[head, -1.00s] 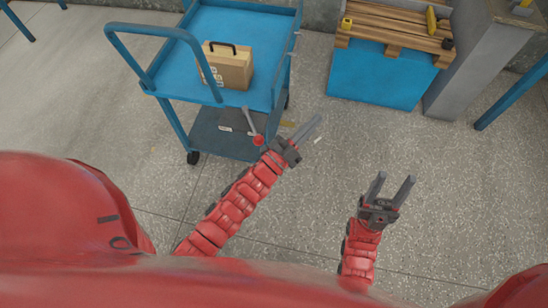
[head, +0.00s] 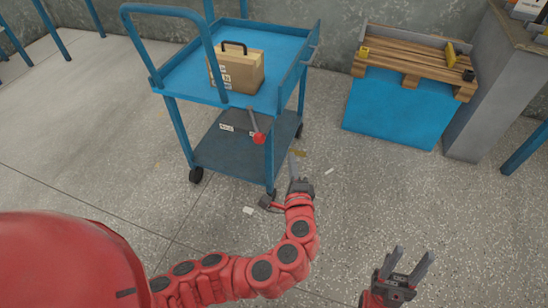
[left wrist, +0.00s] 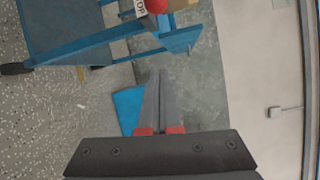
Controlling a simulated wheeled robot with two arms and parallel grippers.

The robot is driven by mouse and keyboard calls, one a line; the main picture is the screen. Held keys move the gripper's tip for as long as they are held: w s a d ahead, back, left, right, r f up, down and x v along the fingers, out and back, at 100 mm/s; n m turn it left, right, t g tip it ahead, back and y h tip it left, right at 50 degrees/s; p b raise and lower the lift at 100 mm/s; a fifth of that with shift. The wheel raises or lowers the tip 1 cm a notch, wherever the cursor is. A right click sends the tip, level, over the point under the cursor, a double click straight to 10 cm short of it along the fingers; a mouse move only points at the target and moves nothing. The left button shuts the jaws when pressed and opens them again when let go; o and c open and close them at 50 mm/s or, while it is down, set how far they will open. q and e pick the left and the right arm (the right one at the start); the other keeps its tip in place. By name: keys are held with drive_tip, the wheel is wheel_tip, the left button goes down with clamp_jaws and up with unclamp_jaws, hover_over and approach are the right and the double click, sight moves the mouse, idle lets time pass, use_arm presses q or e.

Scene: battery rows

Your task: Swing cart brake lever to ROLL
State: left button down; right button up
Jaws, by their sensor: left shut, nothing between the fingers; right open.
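The blue cart (head: 172,87) stands left of centre. Its brake lever (head: 253,122), a grey shaft with a red knob (head: 259,138), hangs down at the near right corner, tilted slightly right. The red knob shows at the top edge of the left wrist view (left wrist: 157,5), beside a partly cut-off label (left wrist: 139,8) ending in "OP". My left gripper (head: 293,158) is shut and empty, below and right of the knob, apart from it. Its closed fingers show in the left wrist view (left wrist: 161,95). My right gripper (head: 411,258) is open and empty, low at the right.
A cardboard box (head: 244,73) with a dark handle sits on the cart's top. White labels (head: 227,127) show near the lever. A blue crate (head: 392,110) with wooden slats and a grey cabinet (head: 480,100) stand to the right. Open floor lies between cart and crate.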

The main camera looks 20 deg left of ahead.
use_arm(q)
drive_tip(key=shift+s+a+r+n+y, duration=0.15)
drive_tip(key=shift+s+a+n+y, duration=0.15)
drive_tip(key=shift+s+y, duration=0.3)
drive_tip(key=w+a+b, duration=0.2)
drive_tip(key=w+a, duration=0.4)
drive_tip(key=a, duration=0.1)
idle(0.4)
drive_tip(key=shift+w, duration=0.1)
